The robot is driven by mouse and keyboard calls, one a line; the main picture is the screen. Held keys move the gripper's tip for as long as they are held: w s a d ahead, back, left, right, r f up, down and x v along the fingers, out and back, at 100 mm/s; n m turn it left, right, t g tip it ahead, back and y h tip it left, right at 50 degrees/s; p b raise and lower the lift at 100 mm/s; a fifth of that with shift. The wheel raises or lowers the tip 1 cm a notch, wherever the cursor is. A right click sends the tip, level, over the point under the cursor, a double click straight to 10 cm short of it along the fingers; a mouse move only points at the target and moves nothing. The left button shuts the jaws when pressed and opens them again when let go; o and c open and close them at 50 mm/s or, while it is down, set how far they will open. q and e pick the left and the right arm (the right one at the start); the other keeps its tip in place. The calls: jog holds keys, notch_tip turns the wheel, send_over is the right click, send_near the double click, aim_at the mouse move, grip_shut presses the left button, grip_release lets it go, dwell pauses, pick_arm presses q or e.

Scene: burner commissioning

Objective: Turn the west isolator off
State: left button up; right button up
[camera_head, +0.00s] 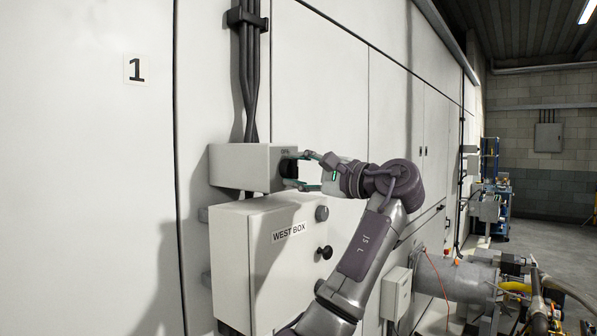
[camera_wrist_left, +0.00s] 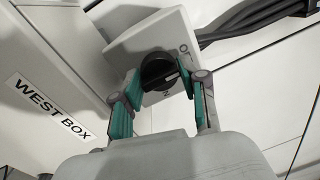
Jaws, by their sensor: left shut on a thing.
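The west isolator is a light grey box (camera_head: 240,168) on the wall panel, just above the box labelled WEST BOX (camera_head: 262,262). Its round black knob (camera_head: 287,168) faces right in the head view. In the left wrist view the knob (camera_wrist_left: 156,68) has a pale line on its grip. Partly visible lettering stands at the upper right of the knob, with an "N" below it. My left gripper (camera_head: 299,171) is shut on the knob, one finger on each side. The fingers cover part of the knob, and I cannot tell its exact setting. My right gripper is out of view.
Black cables (camera_head: 250,75) run up the wall from the isolator. Pipework and a grey cylinder (camera_head: 455,278) stand at the lower right. Open floor lies at the far right.

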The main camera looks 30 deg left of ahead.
pick_arm(q)
jog(key=shift+f, duration=0.3)
jog(key=o, duration=0.9)
jog(key=shift+o, duration=1.1)
jog(key=shift+r, duration=0.15)
jog(key=shift+d, duration=0.1)
jog(key=d, duration=1.1)
jog(key=shift+s+d+f, duration=0.35)
jog(key=shift+s+f, duration=0.1)
